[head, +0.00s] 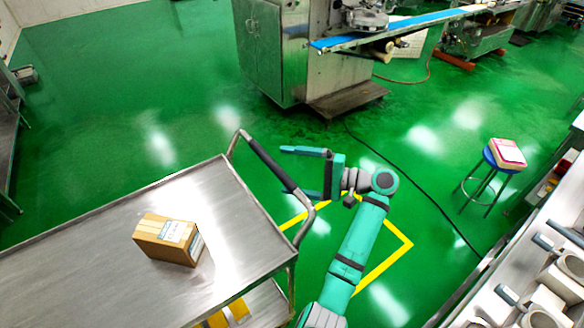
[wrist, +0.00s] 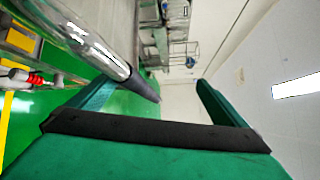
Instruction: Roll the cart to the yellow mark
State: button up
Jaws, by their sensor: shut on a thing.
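The cart (head: 90,265) is a steel trolley with a flat top at lower left in the head view. Its push handle (head: 265,160) is a bent tube with a dark grip, rising at the cart's right end. My gripper (head: 284,170) is at this handle, its lower finger across the grip; the fingers look well apart, but it is shut on the handle. In the wrist view the handle (wrist: 140,86) runs in from the upper left beside the left finger. The yellow mark (head: 384,265) is an outlined square on the floor right of the cart, partly hidden by my arm and the cart.
A cardboard box (head: 165,240) lies on the cart top. A steel machine (head: 275,50) stands behind on a low base. A stool (head: 488,175) and a counter (head: 500,275) are at right. A dark cable (head: 415,190) crosses the green floor.

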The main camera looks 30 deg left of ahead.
jog(key=shift+w+f+v, duration=0.2)
jog(key=shift+v, duration=1.45)
jog(key=shift+w+f+v, duration=0.25)
jog(key=shift+v, duration=1.4)
jog(key=shift+w+f+v, duration=0.2)
jog(key=shift+v, duration=1.45)
jog(key=c, duration=0.7)
jog(key=shift+w+d+f, duration=0.1)
jog(key=shift+w+d, duration=0.05)
jog(key=shift+d, duration=0.25)
jog(key=shift+c, duration=1.4)
jog(key=shift+d+f, duration=0.15)
jog(key=shift+f, duration=0.1)
